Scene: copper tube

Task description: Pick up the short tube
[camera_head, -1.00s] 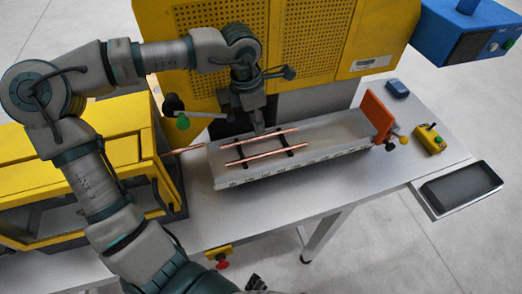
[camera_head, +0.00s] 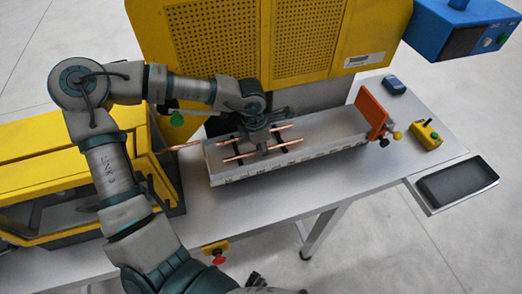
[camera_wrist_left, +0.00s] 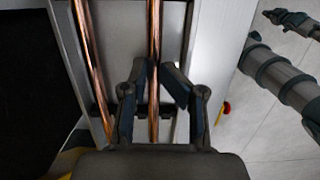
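Two copper tubes lie on dark supports on the grey tray (camera_head: 340,127): a near tube (camera_head: 291,143) and a far tube (camera_head: 229,141). They look close in length, so I cannot tell which is the short one. My left gripper (camera_head: 262,147) is low over the tray, hiding the middle of the tubes. In the left wrist view its open fingers (camera_wrist_left: 157,74) stand either side of the near tube (camera_wrist_left: 153,40), apart from it. The far tube (camera_wrist_left: 88,50) lies outside the fingers. My right gripper (camera_wrist_left: 286,18) appears at upper right there, its fingers unclear.
A third copper tube (camera_head: 183,147) sticks out from the yellow machine (camera_head: 60,165) at left. An orange plate (camera_head: 371,113) closes the tray's right end. The tall yellow panel (camera_head: 240,50) stands behind.

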